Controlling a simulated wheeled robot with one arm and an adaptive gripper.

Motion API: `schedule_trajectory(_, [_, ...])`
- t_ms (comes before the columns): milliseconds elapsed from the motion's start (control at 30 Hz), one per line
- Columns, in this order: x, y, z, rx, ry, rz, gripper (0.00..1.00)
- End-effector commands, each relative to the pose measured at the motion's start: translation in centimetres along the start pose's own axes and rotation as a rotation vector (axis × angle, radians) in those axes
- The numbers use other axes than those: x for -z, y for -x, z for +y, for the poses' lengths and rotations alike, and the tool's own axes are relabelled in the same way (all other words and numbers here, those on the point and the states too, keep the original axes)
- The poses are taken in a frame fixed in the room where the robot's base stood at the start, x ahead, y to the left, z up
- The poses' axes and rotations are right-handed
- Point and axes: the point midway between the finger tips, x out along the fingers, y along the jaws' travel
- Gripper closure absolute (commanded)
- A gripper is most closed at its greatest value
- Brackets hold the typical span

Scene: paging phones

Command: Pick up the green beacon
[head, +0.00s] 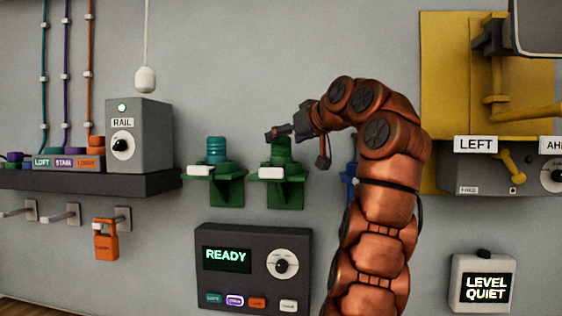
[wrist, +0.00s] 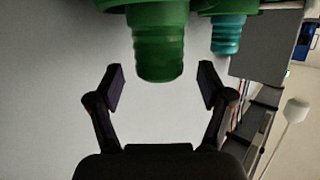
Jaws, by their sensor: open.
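The green beacon (head: 281,151) is a ribbed green cylinder standing upright on a green wall bracket (head: 290,190) in the head view. In the wrist view the green beacon (wrist: 158,50) appears upside down, with its end reaching between my two fingertips. My gripper (head: 278,132) is at the upper part of the beacon in the head view. In the wrist view my gripper (wrist: 160,84) is open, with a finger on either side and a visible gap to the beacon. The finger nearer the wall partly hides the beacon's top in the head view.
A teal beacon (head: 216,150) stands on a similar bracket (head: 228,190) just left. A blue object (head: 349,183) is partly behind my arm on the right. A READY panel (head: 254,262) is below, and a grey RAIL box (head: 139,135) stands on a dark shelf (head: 90,183).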

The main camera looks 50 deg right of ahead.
Motion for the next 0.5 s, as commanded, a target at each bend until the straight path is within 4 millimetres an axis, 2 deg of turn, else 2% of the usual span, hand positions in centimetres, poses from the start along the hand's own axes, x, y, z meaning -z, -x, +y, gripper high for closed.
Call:
schedule_trajectory(200, [0.0, -1.7, 0.1, -0.001, 0.001, -0.001, 0.21])
schedule_trajectory(500, [-0.1, -2.4, 0.1, 0.000, -0.001, -0.002, 0.21])
